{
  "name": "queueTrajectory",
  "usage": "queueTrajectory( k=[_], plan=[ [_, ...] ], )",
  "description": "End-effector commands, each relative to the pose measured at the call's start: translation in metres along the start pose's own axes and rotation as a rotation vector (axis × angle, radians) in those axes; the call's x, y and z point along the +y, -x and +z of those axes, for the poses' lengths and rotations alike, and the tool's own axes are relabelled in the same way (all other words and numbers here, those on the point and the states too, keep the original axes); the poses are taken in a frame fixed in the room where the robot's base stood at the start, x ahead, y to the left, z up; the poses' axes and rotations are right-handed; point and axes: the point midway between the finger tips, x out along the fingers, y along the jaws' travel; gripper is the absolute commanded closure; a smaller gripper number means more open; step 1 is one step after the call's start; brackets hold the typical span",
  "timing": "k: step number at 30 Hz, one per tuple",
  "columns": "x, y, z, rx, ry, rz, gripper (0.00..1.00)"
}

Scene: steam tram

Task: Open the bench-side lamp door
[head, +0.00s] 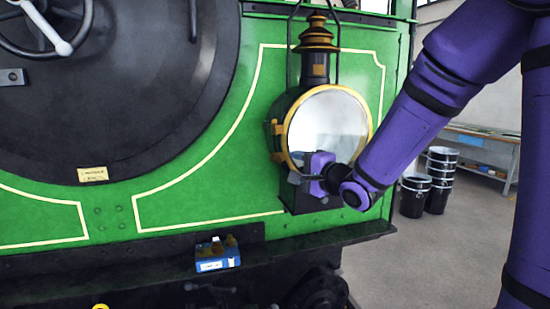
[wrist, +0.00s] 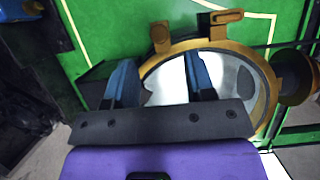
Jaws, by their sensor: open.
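The lamp (head: 317,70) is black with a brass chimney and stands on the green front of the tram. Its round door (head: 330,120) has a brass rim and pale glass, and looks closed against the body. Brass hinge-like brackets (head: 277,142) are on its left edge; they show at the top in the wrist view (wrist: 161,37). My gripper (head: 298,184) is in front of the door's lower part. Contact cannot be told. The door's opposite edge is partly hidden by my gripper.
A bench (head: 480,145) and stacked black buckets (head: 438,175) stand behind at the right. A blue box (head: 217,257) sits on the ledge below the lamp. A dark round smokebox door (head: 110,90) fills the left. Open floor lies at the right.

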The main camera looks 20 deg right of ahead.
Motion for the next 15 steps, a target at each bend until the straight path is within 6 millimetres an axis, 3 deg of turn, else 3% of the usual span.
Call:
queueTrajectory(
  k=[15],
  plan=[
    [0.000, -0.083, 0.000, 0.000, 0.002, 0.002, 0.50]
  ],
)
